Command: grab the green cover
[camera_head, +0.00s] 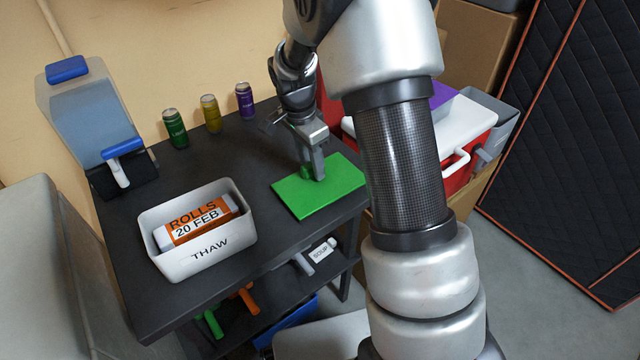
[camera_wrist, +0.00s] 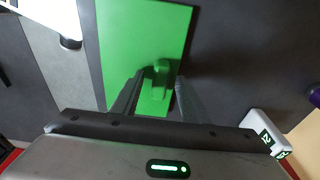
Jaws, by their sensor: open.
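The green cover (camera_head: 338,191) is a flat green rectangle lying at the right edge of the dark table. It has a raised green handle (camera_wrist: 159,80), and it fills the upper middle of the wrist view (camera_wrist: 128,40). My gripper (camera_head: 316,174) points down over the cover at the handle. In the wrist view my two fingers (camera_wrist: 155,95) stand open, one on each side of the handle. I cannot tell whether they touch it. In the head view the gripper partly hides the handle.
A white THAW bin (camera_head: 205,262) holding a ROLLS pack (camera_head: 200,222) stands front left on the dark table (camera_head: 262,238). Green (camera_head: 175,128), yellow (camera_head: 211,113) and purple (camera_head: 245,100) cans stand at the back. A clear dispenser (camera_head: 95,115) is far left. A red-and-white cooler (camera_head: 470,135) is right.

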